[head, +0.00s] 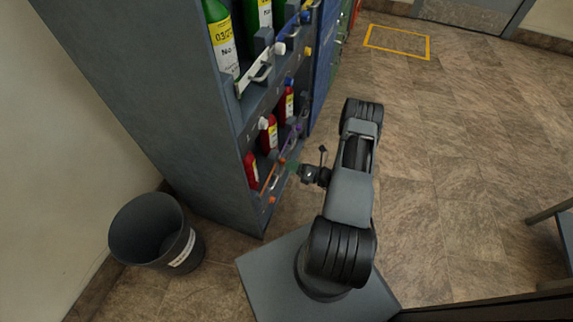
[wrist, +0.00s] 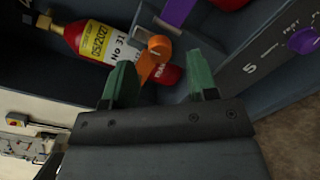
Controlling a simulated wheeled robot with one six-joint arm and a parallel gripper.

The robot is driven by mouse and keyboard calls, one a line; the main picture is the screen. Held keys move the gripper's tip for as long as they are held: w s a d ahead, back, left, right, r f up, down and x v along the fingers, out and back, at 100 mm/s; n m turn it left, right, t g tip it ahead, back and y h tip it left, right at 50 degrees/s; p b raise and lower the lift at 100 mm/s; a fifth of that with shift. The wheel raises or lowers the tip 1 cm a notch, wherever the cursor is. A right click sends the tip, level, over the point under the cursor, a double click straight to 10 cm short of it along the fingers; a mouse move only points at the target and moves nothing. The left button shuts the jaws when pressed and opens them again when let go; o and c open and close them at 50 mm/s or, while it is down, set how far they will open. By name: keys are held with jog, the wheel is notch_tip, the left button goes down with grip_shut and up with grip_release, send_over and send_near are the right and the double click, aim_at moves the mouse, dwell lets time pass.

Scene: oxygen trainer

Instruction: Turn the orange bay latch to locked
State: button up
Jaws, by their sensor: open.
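The orange bay latch (wrist: 151,63) shows in the wrist view, with a rounded pivot end and an arm slanting down from it. It lies in front of a red cylinder (wrist: 75,37) with a yellow and white label. My gripper (wrist: 160,66) is open. Its two green fingers stand on either side of the latch arm, apart from each other. I cannot tell whether either finger touches the latch. In the head view my gripper (head: 293,167) is at the lowest bay of the rack, and the latch is small and partly hidden there.
The tall grey rack (head: 165,90) holds green cylinders (head: 221,42) above and red ones below. A purple latch (wrist: 178,10) and purple knob (wrist: 302,40) are close to my gripper. A dark bin (head: 155,232) stands left of the rack. Floor to the right is open.

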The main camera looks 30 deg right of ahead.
aim_at(282, 160)
jog(key=shift+x, duration=1.4)
jog(key=shift+c, duration=0.2)
jog(key=c, duration=0.9)
